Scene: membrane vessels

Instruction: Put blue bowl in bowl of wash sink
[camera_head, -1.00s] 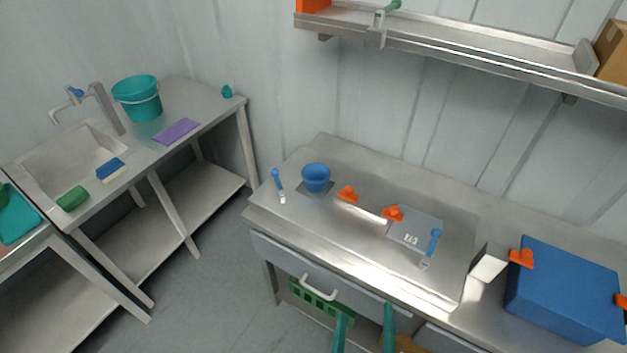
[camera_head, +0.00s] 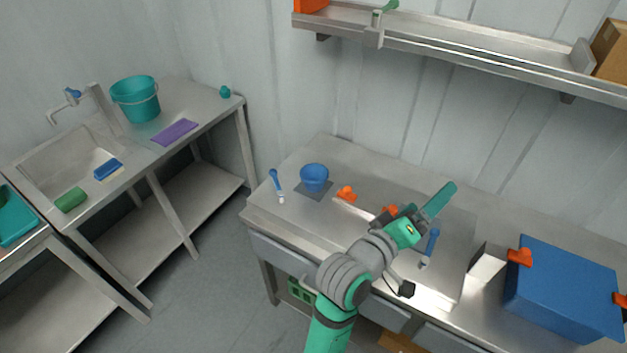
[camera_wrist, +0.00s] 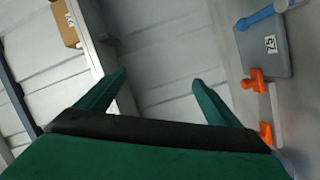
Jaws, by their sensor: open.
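The blue bowl (camera_head: 314,177) stands upright on a small dark square on the left part of the steel worktable (camera_head: 345,145). The bowl is not in the wrist view.
A blue sponge (camera_head: 108,169) and a green sponge (camera_head: 71,200) lie by the sink's front edge. A teal bucket (camera_head: 136,98) and purple cloth (camera_head: 174,132) are on that counter. Orange clips (camera_head: 346,193), blue-handled tools (camera_head: 430,247) and a blue box (camera_head: 565,290) occupy the worktable. A shelf (camera_head: 470,50) hangs above.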

